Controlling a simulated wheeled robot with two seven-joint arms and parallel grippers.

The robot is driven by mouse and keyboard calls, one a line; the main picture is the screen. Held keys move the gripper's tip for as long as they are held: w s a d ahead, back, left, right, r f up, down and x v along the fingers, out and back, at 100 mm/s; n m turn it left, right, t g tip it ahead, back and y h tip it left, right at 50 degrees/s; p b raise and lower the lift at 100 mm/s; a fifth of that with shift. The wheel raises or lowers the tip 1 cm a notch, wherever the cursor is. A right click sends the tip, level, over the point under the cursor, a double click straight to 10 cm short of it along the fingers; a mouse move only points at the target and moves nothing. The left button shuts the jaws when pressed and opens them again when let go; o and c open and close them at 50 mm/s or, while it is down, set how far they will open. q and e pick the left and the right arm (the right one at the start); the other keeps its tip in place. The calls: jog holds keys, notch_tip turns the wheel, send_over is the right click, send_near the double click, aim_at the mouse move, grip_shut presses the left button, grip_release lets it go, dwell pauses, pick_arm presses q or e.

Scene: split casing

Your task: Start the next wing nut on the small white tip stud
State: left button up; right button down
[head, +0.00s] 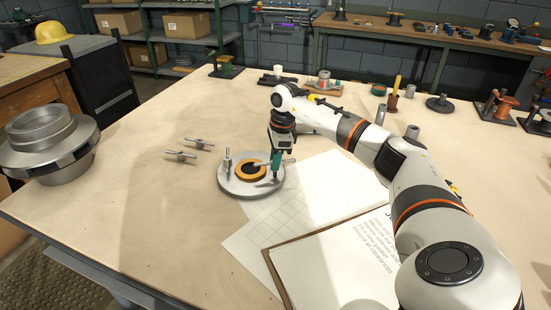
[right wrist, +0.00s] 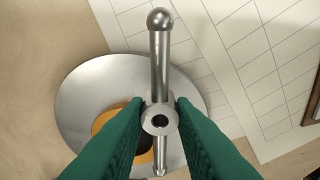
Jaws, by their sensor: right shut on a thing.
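My right gripper (head: 274,178) is shut on a wing nut (right wrist: 159,62), a steel bar with a round end and a holed hub between the green fingers. It is over the right part of the round grey casing (head: 238,187), which has an orange ring (head: 241,176) around a dark centre. In the right wrist view the casing (right wrist: 85,85) lies below the nut. An upright metal post with a crosspiece (head: 228,162) stands at the casing's left. Two wing nuts (head: 180,154) (head: 199,143) lie loose on the table. I cannot make out the white tip stud; the gripper or nut may hide it. My left gripper is not in view.
Paper sheets (head: 262,230) and a clipboard (head: 330,265) lie right and front of the casing. A large grey metal part (head: 50,145) stands at the left. Small items line the table's back. The table left of the casing is mostly clear.

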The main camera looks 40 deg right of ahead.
jog(key=shift+f, duration=0.45)
dwell(0.6)
jog(key=m+p, duration=0.2)
jog(key=m, duration=0.1)
jog(key=m+h+p, duration=0.1)
jog(key=m+p, duration=0.1)
jog(key=m, duration=0.2)
jog(key=m+p, duration=0.2)
jog(key=m, duration=0.1)
jog(key=shift+a+r+m+t+h+p, duration=0.15)
jog(key=shift+r+m+t+h+p, duration=0.15)
jog(key=shift+m, duration=0.1)
jog(key=shift+f+m+p, duration=0.1)
jog(key=shift+m+p, duration=0.3)
jog(key=shift+m, duration=0.6)
jog(key=shift+f+m, duration=0.2)
jog(key=shift+m, duration=0.2)
jog(key=shift+f, duration=0.1)
jog(key=c, duration=1.1)
grip_release()
jog(key=shift+c, duration=0.2)
notch_tip(320, 180, up, 5)
jog(key=p, duration=0.3)
